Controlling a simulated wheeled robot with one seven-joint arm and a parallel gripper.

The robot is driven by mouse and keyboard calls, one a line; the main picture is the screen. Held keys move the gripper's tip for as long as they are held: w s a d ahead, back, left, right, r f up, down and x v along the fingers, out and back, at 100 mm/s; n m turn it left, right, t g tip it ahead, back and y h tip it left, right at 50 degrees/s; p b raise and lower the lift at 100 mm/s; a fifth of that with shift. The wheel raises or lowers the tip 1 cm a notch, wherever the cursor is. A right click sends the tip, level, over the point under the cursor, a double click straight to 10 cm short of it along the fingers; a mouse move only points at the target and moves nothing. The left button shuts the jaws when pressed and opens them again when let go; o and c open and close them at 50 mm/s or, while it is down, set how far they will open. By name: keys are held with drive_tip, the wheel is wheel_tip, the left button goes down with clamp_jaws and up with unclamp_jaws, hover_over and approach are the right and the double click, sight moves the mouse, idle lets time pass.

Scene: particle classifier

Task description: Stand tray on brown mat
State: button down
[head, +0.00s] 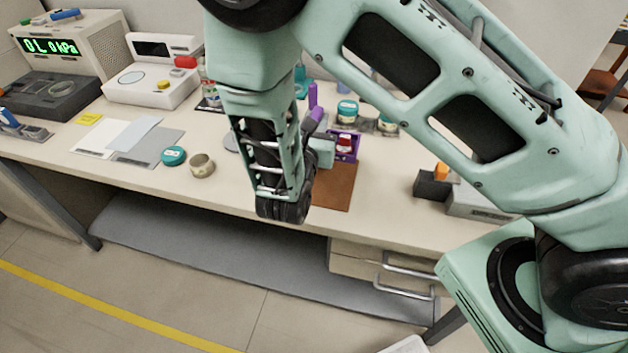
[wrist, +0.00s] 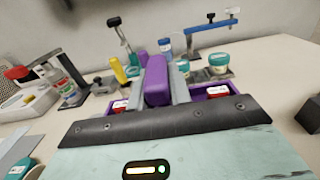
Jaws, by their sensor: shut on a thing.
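A purple tray (head: 355,150) shows beyond my wrist in the head view, partly hidden by my arm. It holds a small red-and-white jar (head: 345,142). In the wrist view the tray's rim (wrist: 212,92) shows on both sides of my gripper, with red-topped items inside. My gripper (wrist: 158,88) is shut on the tray's upright purple handle. The brown mat (head: 336,190) lies on the bench on the near side of the tray. The tray overlaps the mat's far part in the head view; I cannot tell whether it touches the mat.
A teal-lidded jar (head: 347,110) stands behind the tray. A dark block with an orange top (head: 433,184) is right of the mat. A teal lid (head: 173,156) and a beige ring (head: 202,165) lie to the left. Bare bench shows between the mat and the dark block.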

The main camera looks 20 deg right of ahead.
drive_tip(key=shift+a+f+p, duration=0.15)
drive_tip(key=shift+f+p, duration=0.35)
drive_tip(key=shift+f, duration=4.3)
drive_tip(key=shift+f, duration=0.1)
drive_tip(key=c, duration=1.3)
unclamp_jaws()
